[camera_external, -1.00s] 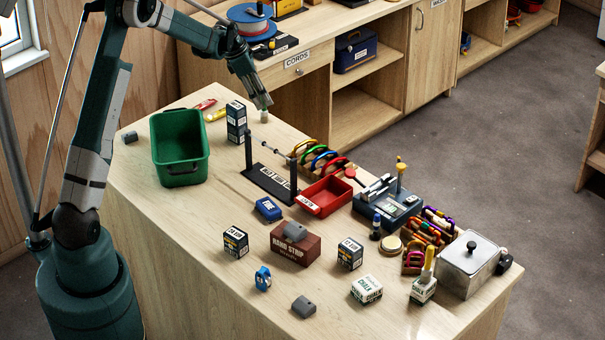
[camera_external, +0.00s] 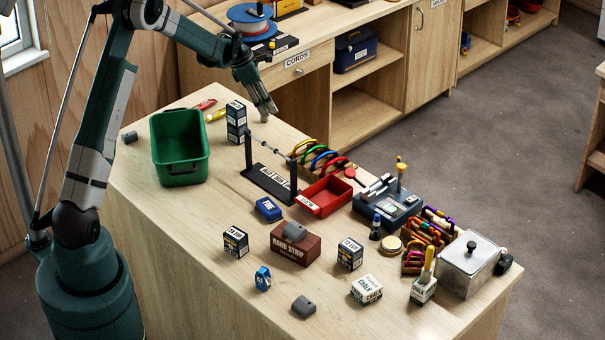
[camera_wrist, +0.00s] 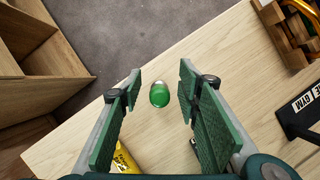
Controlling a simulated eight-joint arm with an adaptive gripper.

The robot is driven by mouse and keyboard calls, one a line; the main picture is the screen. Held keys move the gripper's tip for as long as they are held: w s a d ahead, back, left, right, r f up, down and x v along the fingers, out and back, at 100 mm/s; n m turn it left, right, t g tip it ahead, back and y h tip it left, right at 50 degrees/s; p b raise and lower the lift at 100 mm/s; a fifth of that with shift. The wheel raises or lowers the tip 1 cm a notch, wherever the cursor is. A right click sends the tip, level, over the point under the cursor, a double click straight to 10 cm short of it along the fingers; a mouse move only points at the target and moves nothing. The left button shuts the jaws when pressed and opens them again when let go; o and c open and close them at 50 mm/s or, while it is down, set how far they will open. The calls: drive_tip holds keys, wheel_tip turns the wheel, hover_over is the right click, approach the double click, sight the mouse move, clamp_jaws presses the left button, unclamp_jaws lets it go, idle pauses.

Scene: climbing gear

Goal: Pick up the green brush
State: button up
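A small green, rounded thing (camera_wrist: 159,95), seen from its top, stands between my fingers in the wrist view; it looks like the green brush. Its lower part is hidden beneath its top. My gripper (camera_wrist: 160,82) is open, with a finger on each side and a visible gap to both. In the external view my gripper (camera_external: 268,114) points down at the far edge of the wooden table (camera_external: 190,235) and hides the brush.
A green bin (camera_external: 180,170) and an upright dark box (camera_external: 236,122) stand left of my gripper. A yellow item (camera_wrist: 125,160) lies near the left finger. A black rack (camera_external: 270,183) stands nearby, with colored carabiners (camera_external: 318,155) behind it. Open floor lies beyond the edge.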

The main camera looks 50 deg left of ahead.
drive_tip(key=shift+x, duration=1.85)
drive_tip(key=c, duration=1)
